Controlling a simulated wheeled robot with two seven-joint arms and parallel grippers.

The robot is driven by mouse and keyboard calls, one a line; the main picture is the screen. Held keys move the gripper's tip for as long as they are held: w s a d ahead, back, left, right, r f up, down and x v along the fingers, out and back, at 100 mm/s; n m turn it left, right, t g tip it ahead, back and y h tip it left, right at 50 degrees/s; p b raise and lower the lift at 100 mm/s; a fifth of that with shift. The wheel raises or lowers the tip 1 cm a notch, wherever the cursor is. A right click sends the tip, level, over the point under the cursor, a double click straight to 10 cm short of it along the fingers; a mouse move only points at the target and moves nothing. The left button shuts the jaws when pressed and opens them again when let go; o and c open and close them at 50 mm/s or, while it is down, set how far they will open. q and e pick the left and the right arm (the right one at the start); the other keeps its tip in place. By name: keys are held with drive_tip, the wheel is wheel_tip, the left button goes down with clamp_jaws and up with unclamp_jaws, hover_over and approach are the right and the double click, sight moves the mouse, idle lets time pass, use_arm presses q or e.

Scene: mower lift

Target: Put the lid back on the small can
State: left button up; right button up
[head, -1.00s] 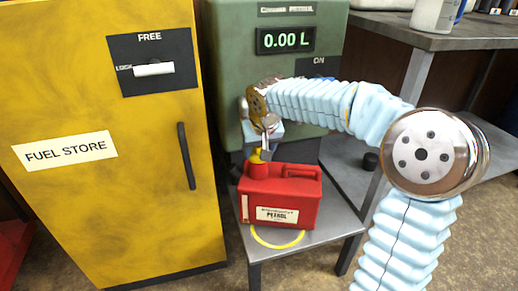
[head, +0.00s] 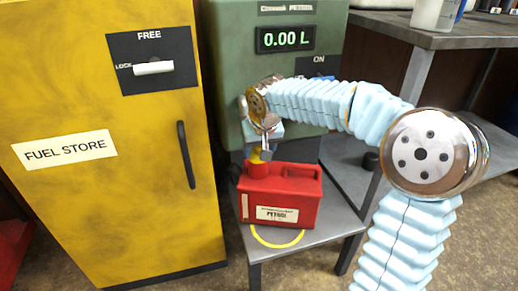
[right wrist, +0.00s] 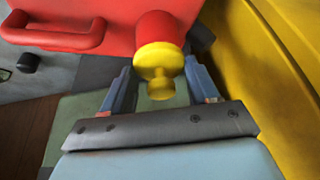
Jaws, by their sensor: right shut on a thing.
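The small red petrol can (head: 290,190) stands upright on the low grey metal stand, and its body fills the top left of the right wrist view (right wrist: 100,15). The yellow lid (right wrist: 158,58) has a narrow grip and is at the mouth of the can's red neck; it also shows in the head view (head: 256,156). I cannot tell whether it is fully seated. My right gripper (right wrist: 160,85) is shut on the lid's grip, with one blue finger on each side. In the head view this gripper (head: 263,147) is above the neck. My left gripper is out of view.
The yellow fuel store cabinet (head: 90,200) stands close on the left. The green dispenser (head: 230,60), reading 0.00 L, is behind the can. A yellow ring (head: 278,243) marks the stand (head: 325,232). A small black cylinder (head: 371,162) sits to the right.

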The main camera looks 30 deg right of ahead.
drive_tip(key=o, duration=1.3)
drive_tip(key=shift+r, duration=0.1)
drive_tip(key=shift+r+p, duration=2.9)
drive_tip(key=shift+r, duration=0.55)
drive_tip(key=shift+c, duration=0.2)
clamp_jaws()
